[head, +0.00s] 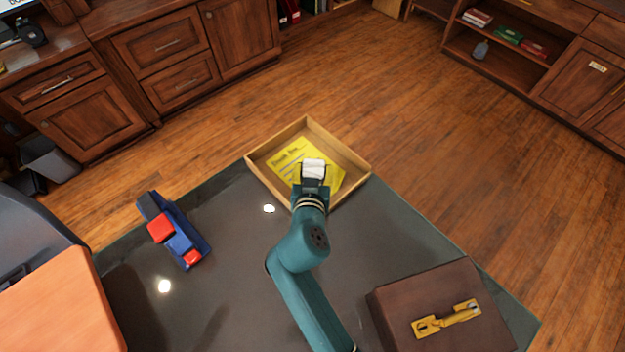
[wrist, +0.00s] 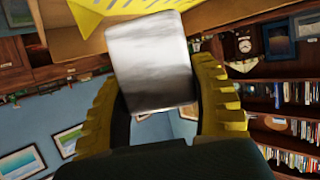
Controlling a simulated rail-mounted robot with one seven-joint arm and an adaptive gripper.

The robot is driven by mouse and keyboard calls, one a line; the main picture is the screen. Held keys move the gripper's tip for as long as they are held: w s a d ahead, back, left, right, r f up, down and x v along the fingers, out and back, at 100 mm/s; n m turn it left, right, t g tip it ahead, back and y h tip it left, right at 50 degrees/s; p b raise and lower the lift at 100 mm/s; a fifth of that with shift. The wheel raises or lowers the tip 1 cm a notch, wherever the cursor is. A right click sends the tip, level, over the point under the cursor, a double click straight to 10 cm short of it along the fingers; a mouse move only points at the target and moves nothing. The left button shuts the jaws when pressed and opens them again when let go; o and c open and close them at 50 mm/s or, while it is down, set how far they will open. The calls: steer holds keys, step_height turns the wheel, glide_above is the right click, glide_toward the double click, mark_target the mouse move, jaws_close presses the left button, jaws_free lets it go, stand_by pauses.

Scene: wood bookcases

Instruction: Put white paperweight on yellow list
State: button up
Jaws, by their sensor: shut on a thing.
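The white paperweight (head: 314,168) is a pale block held at the end of my arm. My gripper (head: 312,183) is shut on it, over the wooden tray (head: 350,159). In the wrist view the paperweight (wrist: 152,62) sits between the two yellow ribbed fingers of my gripper (wrist: 160,95). The yellow list (head: 290,158) is a sheet with dark writing lying in the tray, partly covered from view by the paperweight and gripper. A corner of the list (wrist: 90,14) shows at the top of the wrist view. I cannot tell whether the paperweight touches the list.
The tray stands at the far corner of the dark table (head: 240,235). A blue and red toy truck (head: 177,235) is to the left. Wood cabinets (head: 165,50) line the back.

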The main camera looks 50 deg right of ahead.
steer(key=shift+w+f+b, duration=0.1)
steer(key=shift+f+b, duration=0.5)
steer(key=shift+f, duration=1.3)
steer(key=shift+f, duration=0.2)
steer(key=o, duration=1.2)
steer(key=shift+f, duration=0.15)
